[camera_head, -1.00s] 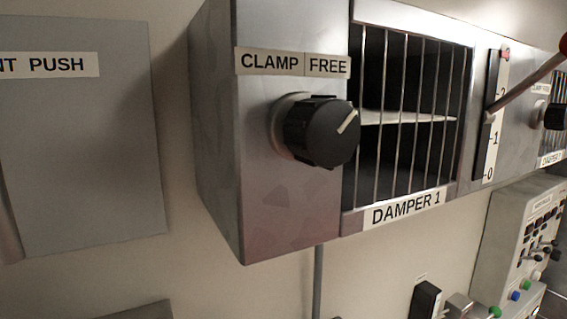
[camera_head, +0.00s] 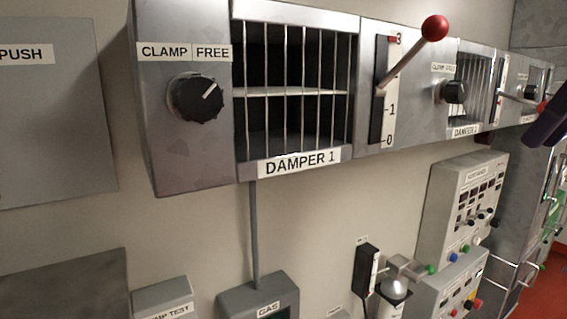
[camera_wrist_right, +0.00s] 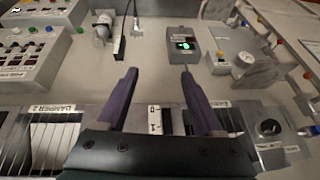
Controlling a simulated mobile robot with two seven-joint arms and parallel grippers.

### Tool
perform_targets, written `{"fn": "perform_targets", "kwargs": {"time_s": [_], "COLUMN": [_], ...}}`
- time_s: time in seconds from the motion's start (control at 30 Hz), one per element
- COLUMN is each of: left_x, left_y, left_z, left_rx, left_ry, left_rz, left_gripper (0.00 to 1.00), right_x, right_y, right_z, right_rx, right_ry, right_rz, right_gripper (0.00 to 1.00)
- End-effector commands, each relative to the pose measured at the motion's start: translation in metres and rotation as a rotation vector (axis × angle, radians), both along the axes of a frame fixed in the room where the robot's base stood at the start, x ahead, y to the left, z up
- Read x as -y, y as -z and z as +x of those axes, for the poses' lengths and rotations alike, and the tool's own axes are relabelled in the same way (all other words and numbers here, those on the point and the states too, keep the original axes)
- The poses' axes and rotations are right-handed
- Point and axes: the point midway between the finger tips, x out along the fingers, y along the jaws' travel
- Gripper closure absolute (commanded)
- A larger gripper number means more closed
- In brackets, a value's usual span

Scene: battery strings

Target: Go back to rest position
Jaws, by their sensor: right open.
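My right gripper (camera_head: 546,122) shows only in part, as a dark purple shape at the right edge of the head view. In the right wrist view its two purple fingers (camera_wrist_right: 160,72) stand apart with nothing between them. A white lever scale (camera_wrist_right: 155,118) shows behind the gap between the fingers. My left gripper is in neither view.
The DAMPER 1 box (camera_head: 190,145) juts from the wall, with a CLAMP/FREE knob (camera_head: 196,98) and a red-ball lever (camera_head: 435,28). More damper units line the wall to the right. Below are a GAS box (camera_head: 258,300) and control panels (camera_head: 465,205). Red floor (camera_head: 540,292) shows at lower right.

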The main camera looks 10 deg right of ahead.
Motion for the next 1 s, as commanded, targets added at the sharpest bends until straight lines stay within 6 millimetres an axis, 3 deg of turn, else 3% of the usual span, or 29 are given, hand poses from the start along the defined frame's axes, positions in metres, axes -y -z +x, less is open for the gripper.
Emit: {"fn": "perform_targets", "kwargs": {"time_s": [0.03, 0.2, 0.3, 0.4, 0.53, 0.7, 0.83, 1.0], "left_x": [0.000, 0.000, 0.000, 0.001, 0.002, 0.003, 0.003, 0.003], "left_y": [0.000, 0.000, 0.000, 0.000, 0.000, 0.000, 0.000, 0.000], "left_z": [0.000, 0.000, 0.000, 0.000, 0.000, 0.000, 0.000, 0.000], "left_rx": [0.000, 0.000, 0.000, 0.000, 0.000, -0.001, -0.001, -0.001], "left_ry": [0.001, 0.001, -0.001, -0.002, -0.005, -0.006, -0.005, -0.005], "left_rz": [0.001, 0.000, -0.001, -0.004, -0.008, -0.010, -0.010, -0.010], "left_gripper": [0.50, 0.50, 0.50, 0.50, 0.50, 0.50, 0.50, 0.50], "right_x": [-0.013, -0.066, -0.100, -0.130, -0.153, -0.158, -0.156, -0.154], "right_y": [0.030, 0.135, 0.186, 0.221, 0.243, 0.248, 0.247, 0.247], "right_z": [0.000, -0.020, -0.048, -0.084, -0.130, -0.171, -0.184, -0.186], "right_rx": [-0.033, -0.087, -0.092, -0.088, -0.080, -0.084, -0.085, -0.085], "right_ry": [-0.024, -0.089, -0.102, -0.082, -0.005, 0.110, 0.155, 0.163], "right_rz": [-0.024, -0.104, -0.123, -0.121, -0.120, -0.141, -0.159, -0.166], "right_gripper": [0.31, 0.31, 0.31, 0.31, 0.31, 0.31, 0.31, 0.31]}}
